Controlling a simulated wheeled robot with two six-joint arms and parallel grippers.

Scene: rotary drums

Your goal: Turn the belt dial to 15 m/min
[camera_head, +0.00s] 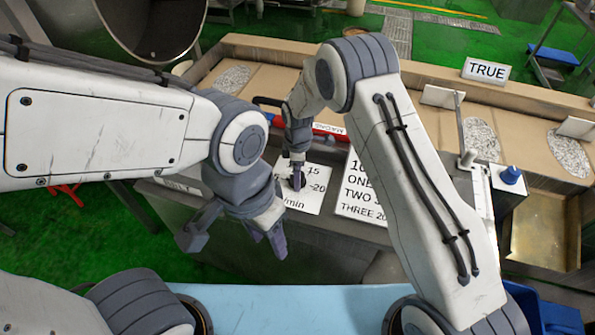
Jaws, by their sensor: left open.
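The belt dial's white plate (305,199) lies on the grey console, with "15", "-20" and part of "m/min" readable. My right arm reaches over from the right and bends down. Its gripper (297,175) points down at the middle of the plate, over a dark knob that it mostly hides. I cannot tell whether the fingers grip the knob or where its pointer stands. My left gripper (236,242) is open and empty, in front of the console and to the left of the plate, with its two fingers spread apart.
A second white sign (352,203) with "ONE", "TWO" and "THREE" lines is right of the dial, partly behind my right arm. A blue knob (510,175) stands farther right. A brown trough (420,130) with grey piles runs behind, bearing a "TRUE" sign (486,70). A metal drum (150,25) opens at the upper left.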

